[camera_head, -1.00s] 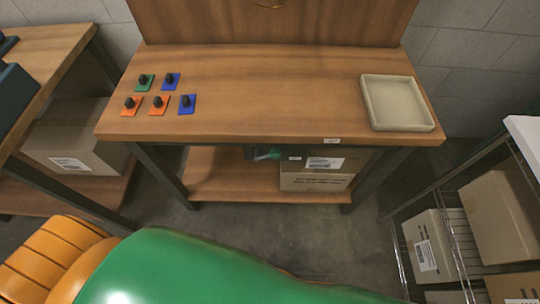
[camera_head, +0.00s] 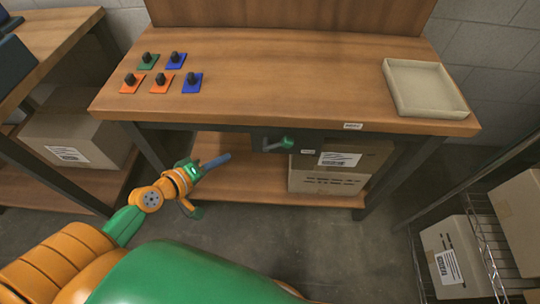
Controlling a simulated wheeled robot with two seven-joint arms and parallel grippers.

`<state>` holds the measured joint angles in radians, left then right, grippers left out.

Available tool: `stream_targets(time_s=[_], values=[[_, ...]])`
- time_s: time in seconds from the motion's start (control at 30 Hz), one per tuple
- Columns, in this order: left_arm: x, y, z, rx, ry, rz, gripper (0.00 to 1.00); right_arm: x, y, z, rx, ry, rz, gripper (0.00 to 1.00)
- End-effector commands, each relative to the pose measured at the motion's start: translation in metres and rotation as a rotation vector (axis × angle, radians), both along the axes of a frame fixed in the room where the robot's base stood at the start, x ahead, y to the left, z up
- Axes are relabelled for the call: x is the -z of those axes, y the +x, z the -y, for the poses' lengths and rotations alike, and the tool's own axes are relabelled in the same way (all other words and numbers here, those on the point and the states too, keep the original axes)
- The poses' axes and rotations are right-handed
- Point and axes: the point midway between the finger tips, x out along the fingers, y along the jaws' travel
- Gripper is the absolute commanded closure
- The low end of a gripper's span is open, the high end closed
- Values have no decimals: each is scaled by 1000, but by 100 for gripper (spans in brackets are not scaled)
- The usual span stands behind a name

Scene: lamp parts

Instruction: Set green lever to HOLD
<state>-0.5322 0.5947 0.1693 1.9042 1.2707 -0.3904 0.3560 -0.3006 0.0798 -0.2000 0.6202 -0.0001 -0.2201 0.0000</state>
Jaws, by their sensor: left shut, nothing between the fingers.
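The green lever (camera_head: 284,143) sticks out from a dark mount under the front edge of the wooden table (camera_head: 290,75), right of the table's middle-left. Its handle points to the right. Any HOLD marking is too small to read. My left gripper (camera_head: 222,160) is low in front of the table, left of the lever and apart from it. Its blue-grey fingers are together and empty, pointing right. My right gripper is not in view.
Several coloured plates with black knobs (camera_head: 160,82) sit on the table's left side. A beige tray (camera_head: 424,113) is at the right. A cardboard box (camera_head: 328,182) stands on the lower shelf, right of the lever. A wire rack (camera_head: 482,265) is at lower right.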

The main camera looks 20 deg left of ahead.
Motion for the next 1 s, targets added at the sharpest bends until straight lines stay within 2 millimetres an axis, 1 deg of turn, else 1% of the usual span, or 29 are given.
stream_targets(time_s=[0.03,0.1,0.2,0.27,0.5,0.57,0.63,0.83,1.0], values=[[-12,3,11,28,-48,34,100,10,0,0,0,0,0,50],[-33,5,24,59,-109,64,100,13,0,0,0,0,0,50],[-49,5,33,82,-151,83,100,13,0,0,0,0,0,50],[-52,5,34,86,-159,85,100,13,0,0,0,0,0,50],[-52,5,34,84,-159,85,100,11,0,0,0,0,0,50],[-52,8,35,83,-160,86,100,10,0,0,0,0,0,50],[-50,15,38,80,-161,88,100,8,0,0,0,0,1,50],[-38,50,56,83,-161,88,100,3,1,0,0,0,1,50],[-23,82,71,81,-162,87,100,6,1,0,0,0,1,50]])
